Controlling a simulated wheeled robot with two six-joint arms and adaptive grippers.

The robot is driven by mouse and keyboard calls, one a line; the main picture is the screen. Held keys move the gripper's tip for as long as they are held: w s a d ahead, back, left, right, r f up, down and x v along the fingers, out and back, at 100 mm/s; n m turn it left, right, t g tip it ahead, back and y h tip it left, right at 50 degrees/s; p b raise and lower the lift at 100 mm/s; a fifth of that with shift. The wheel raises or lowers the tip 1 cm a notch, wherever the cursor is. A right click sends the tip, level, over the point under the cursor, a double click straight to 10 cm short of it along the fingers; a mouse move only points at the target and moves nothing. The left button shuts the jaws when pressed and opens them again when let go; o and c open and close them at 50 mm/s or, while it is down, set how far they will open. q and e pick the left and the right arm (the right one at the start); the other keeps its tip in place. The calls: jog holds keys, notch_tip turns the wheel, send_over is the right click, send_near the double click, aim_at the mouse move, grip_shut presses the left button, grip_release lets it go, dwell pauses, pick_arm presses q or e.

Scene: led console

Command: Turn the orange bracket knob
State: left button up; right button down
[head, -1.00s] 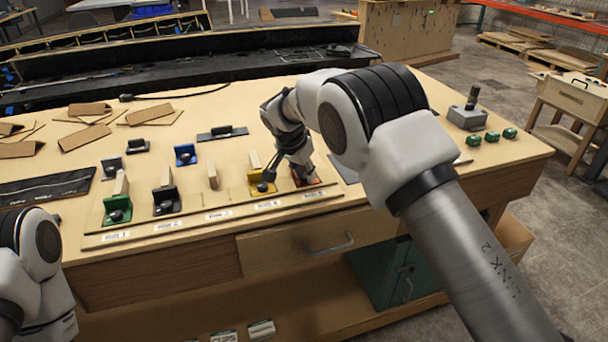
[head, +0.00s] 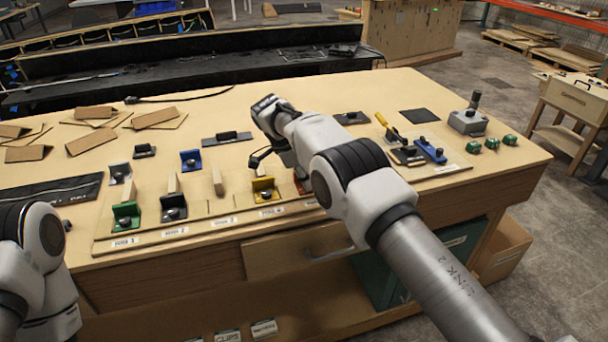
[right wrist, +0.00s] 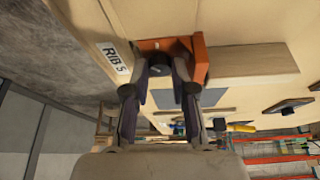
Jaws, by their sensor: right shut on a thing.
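The orange bracket (right wrist: 201,58) stands against a wooden rib beside the "RIB 5" label in the right wrist view. Its black knob (right wrist: 158,66) is between the fingertips of my right gripper (right wrist: 163,76), which is shut on it. In the head view only a sliver of the orange bracket (head: 303,185) shows; my right arm hides the rest and the fingertips. My left arm shows at the left edge of the head view, but its gripper is out of the picture.
A yellow bracket (head: 264,190) stands just left of the orange one. Black (head: 173,206) and green (head: 126,216) brackets are farther left, a blue one (head: 190,160) behind. A yellow-handled tool (head: 386,126) and a grey joystick box (head: 468,120) are on the right.

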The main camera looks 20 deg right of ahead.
jog(key=shift+d+r, duration=0.1)
jog(key=shift+d, duration=0.1)
dwell(0.3)
jog(key=c, duration=1.2)
grip_release()
jog(key=shift+s+d, duration=0.1)
jog(key=shift+d, duration=0.1)
jog(key=shift+a, duration=0.1)
